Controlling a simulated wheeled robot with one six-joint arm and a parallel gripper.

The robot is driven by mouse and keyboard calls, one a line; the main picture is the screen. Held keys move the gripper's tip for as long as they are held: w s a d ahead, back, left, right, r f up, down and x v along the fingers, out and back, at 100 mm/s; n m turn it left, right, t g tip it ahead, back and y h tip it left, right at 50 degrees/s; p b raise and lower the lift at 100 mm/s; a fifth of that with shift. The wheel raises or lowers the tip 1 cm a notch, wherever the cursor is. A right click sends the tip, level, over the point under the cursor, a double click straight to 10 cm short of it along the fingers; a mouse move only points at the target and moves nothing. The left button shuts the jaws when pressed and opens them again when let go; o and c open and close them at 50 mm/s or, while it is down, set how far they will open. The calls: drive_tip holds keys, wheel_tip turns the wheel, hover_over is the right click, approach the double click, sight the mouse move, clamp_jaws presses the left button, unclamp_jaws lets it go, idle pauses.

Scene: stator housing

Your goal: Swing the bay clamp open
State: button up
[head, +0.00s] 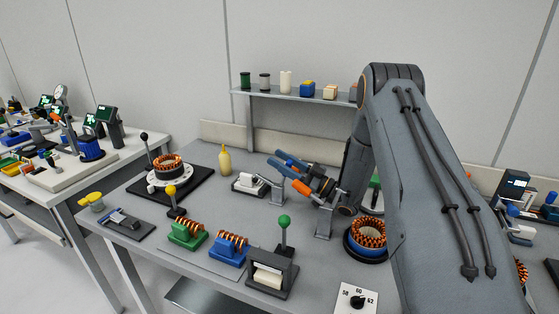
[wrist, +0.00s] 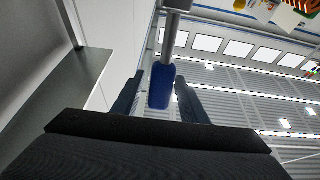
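In the wrist view, a blue handle (wrist: 160,88) on a grey metal rod, which I take to be the bay clamp's, stands between the two dark fingers of my gripper (wrist: 158,100). A gap shows on the left of the handle; the right finger is very close, and I cannot tell whether it touches. My gripper (head: 292,166) also shows in the head view, tilted up and left above the bench, left of my forearm. Grey brackets stand below it, one of them the upright bracket (head: 325,222). My gripper and arm partly hide the clamp.
A wound stator in a blue ring (head: 366,240) sits close to my arm. A fixture with a green-knobbed lever (head: 284,222) and green (head: 187,236) and blue (head: 229,250) coil holders stand in front. A yellow bottle (head: 225,159) and a shelf (head: 300,97) are behind.

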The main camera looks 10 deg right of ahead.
drive_tip(key=shift+d, duration=0.2)
drive_tip(key=shift+s+d+f, duration=0.15)
drive_tip(key=shift+s+d, duration=0.05)
drive_tip(key=s+d+p, duration=0.1)
drive_tip(key=s+d, duration=1.1)
drive_tip(key=d, duration=0.4)
drive_tip(key=shift+d, duration=0.2)
